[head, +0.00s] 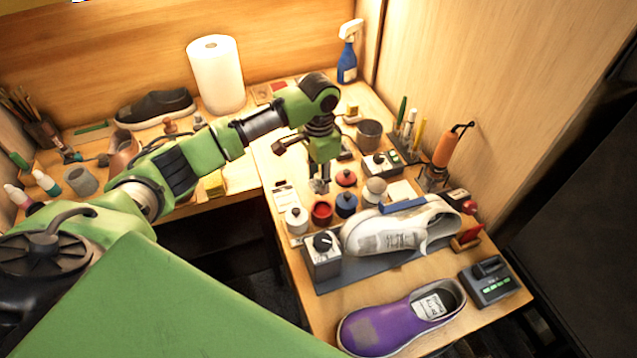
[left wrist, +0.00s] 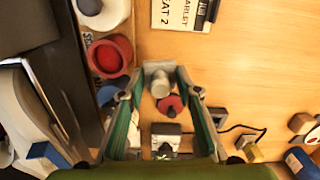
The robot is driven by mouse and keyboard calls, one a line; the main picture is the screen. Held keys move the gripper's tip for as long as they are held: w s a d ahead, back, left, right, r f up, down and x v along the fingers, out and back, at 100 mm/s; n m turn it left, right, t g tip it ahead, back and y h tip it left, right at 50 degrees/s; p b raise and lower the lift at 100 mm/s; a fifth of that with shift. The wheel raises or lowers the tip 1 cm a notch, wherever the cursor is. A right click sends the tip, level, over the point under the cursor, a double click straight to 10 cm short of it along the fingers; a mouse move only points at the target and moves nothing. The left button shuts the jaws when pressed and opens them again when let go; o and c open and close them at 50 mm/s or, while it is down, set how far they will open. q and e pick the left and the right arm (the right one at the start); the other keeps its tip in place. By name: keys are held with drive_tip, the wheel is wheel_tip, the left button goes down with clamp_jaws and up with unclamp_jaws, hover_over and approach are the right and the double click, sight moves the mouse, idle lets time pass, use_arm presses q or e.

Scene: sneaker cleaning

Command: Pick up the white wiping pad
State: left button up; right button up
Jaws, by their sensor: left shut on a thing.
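In the head view the pad is mostly hidden by the fingers and too small to make out clearly. My right gripper is not in view.
An open red pot (head: 321,213), a blue-lidded jar (head: 346,204) and a white-lidded jar (head: 296,220) stand close by. A white sneaker (head: 385,233) lies on a dark mat; a purple shoe (head: 385,324) is in front. A paper roll (head: 215,73) stands at the back.

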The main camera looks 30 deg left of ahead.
use_arm(q)
drive_tip(key=s+d+r, duration=0.6)
drive_tip(key=s+r, duration=0.3)
drive_tip(key=s, duration=0.2)
drive_tip(key=shift+s+d+b, duration=0.15)
drive_tip(key=shift+d+b, duration=0.25)
drive_tip(key=shift+b, duration=0.05)
